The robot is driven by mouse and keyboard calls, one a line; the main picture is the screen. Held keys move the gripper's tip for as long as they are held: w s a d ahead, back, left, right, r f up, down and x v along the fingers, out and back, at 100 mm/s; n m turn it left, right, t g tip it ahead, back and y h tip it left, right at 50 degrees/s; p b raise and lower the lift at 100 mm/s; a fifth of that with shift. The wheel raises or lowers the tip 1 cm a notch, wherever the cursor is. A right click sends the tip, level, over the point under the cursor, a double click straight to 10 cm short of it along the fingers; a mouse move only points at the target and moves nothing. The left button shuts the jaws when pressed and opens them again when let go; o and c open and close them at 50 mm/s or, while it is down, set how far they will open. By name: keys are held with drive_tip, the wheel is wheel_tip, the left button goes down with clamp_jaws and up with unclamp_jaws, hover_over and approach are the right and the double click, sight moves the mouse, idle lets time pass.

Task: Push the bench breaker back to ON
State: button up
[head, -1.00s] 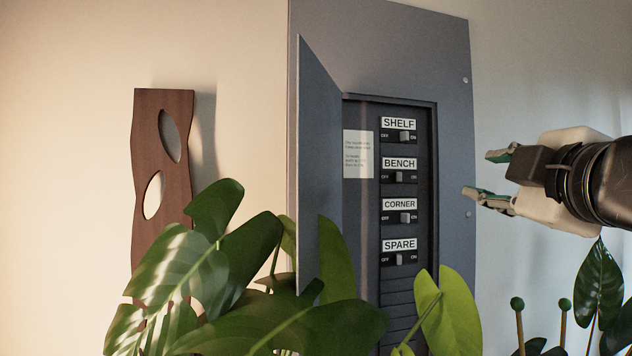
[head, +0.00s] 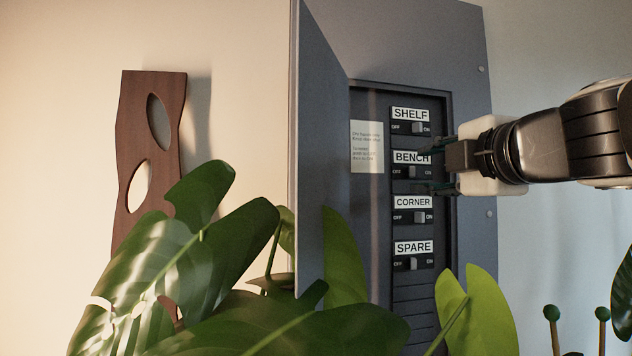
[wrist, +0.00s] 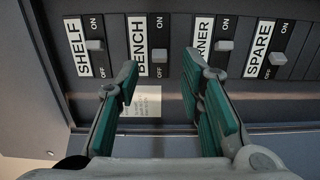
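The bench breaker (head: 413,172) is the second switch down in the open wall panel, under the BENCH label. Its grey toggle sits toward the OFF side, and it also shows in the wrist view (wrist: 159,55). My gripper (head: 420,169) is open and empty at the panel. One finger is above the bench toggle and the other below it in the head view. In the wrist view my gripper (wrist: 161,64) has its two green-padded fingers on either side of the toggle. I cannot tell whether they touch anything. The upper finger partly covers the BENCH label.
The SHELF (head: 417,128) and CORNER (head: 419,217) toggles sit toward ON; the SPARE toggle (head: 413,263) sits toward OFF. The panel door (head: 320,150) stands open at left. A note (head: 367,147) is inside. Large plant leaves (head: 240,290) fill the lower foreground.

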sight(414, 171)
drive_tip(key=shift+w+a+b, duration=0.15)
drive_tip(key=shift+w, duration=0.8)
drive_tip(key=shift+w+a+b, duration=0.15)
drive_tip(key=shift+w, duration=0.75)
drive_tip(key=shift+c, duration=0.6)
clamp_jaws()
